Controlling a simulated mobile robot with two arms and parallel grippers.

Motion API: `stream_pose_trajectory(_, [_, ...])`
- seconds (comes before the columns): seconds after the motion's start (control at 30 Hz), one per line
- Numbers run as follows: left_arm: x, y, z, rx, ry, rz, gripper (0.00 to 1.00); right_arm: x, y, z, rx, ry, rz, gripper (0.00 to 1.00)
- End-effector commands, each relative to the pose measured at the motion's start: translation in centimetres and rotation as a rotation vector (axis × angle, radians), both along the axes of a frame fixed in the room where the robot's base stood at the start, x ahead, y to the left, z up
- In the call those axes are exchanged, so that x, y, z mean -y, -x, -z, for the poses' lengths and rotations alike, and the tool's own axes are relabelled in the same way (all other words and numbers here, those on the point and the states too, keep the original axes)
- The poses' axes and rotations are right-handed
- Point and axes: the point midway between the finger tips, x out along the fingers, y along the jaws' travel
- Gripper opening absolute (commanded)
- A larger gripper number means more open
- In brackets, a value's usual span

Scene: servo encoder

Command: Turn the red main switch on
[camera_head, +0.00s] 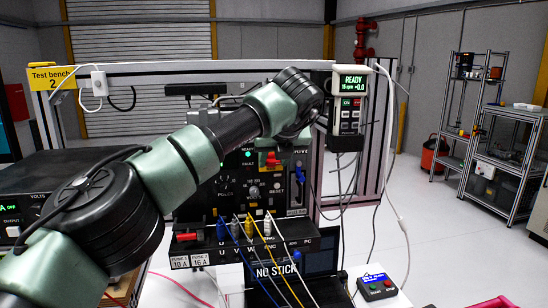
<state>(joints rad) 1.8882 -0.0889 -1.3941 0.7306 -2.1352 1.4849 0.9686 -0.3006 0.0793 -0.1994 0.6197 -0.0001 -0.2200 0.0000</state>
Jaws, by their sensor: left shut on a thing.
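The red main switch (270,158) shows as a small red part on the front of the black drive unit, in the middle of the head view, just below the end of my left arm. My left gripper (284,145) is at that front, shut on the red switch. My own wrist hides most of its fingers, and the exact grip and the angle of the handle are hard to see. My right gripper is not in view.
White, blue and yellow leads (262,240) hang from sockets below the drive. A handheld unit (349,100) reading READY hangs close right of my wrist. A red lever (187,237) sits above the fuse labels. A small box (377,287) stands lower right.

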Motion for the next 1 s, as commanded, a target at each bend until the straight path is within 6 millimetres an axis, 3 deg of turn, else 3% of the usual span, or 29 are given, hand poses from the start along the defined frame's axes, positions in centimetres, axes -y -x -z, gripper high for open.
stream_pose_trajectory(0.17, [-0.2,-0.2,-0.6,0.014,-0.001,-0.001,0.0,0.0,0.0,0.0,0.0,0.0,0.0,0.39])
stream_pose_trajectory(0.2, [-0.2,-0.2,-0.6,0.014,-0.001,0.0,0.49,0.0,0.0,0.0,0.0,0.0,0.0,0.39])
stream_pose_trajectory(0.23, [-0.2,-0.2,-0.5,0.013,0.0,-0.001,0.58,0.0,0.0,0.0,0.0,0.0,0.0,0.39])
stream_pose_trajectory(0.27, [-0.1,-0.2,-0.5,0.012,0.0,-0.001,0.6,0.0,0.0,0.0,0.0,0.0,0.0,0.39])
stream_pose_trajectory(0.67, [0.1,0.5,-0.6,0.007,0.0,0.0,0.6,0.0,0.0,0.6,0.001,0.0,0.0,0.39])
stream_pose_trajectory(1.0, [0.9,4.2,-4.5,0.01,0.0,0.001,0.6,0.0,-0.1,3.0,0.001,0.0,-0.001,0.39])
